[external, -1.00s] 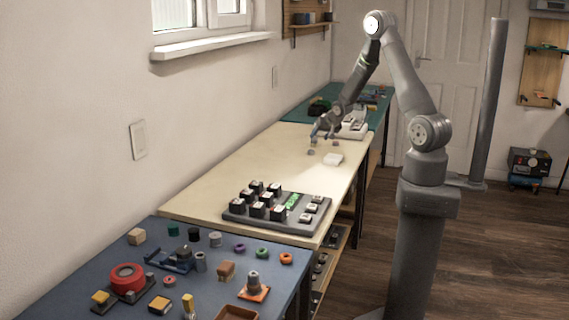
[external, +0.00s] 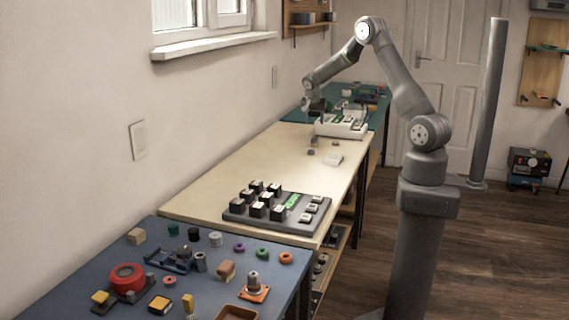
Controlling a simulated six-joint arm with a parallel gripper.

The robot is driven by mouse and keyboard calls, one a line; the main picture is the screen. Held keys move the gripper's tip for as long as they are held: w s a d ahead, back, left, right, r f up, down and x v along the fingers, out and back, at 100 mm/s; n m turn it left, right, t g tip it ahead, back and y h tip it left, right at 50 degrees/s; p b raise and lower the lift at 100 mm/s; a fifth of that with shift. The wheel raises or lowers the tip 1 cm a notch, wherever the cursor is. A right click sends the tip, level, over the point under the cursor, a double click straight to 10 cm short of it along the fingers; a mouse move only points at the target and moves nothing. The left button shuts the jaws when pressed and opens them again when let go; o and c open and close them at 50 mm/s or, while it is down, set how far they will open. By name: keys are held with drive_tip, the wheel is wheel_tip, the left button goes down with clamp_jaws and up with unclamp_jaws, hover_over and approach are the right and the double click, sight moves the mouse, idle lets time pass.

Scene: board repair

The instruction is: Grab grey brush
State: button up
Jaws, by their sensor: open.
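My gripper (external: 314,108) points down over the near left part of the green-topped far bench, beside a white tray. It is small and dark in this view, and its fingers blend with a dark object below them. Nothing can be made out held in it. I cannot pick out the grey brush for certain; it may be hidden or too small to tell.
The white tray (external: 343,129) stands at the far end of the cream bench (external: 225,188). Small blocks (external: 312,142) and a white pad (external: 333,159) lie in front. A dark keypad board (external: 275,213) sits nearer. The wall and window sill (external: 212,45) flank the left.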

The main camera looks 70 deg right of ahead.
sight(319, 135)
drive_tip(key=x, duration=1.2)
drive_tip(key=shift+w+f, duration=0.2)
drive_tip(key=shift+f, duration=0.05)
drive_tip(key=c, duration=1.1)
drive_tip(key=shift+o, duration=0.2)
drive_tip(key=shift+r, duration=0.1)
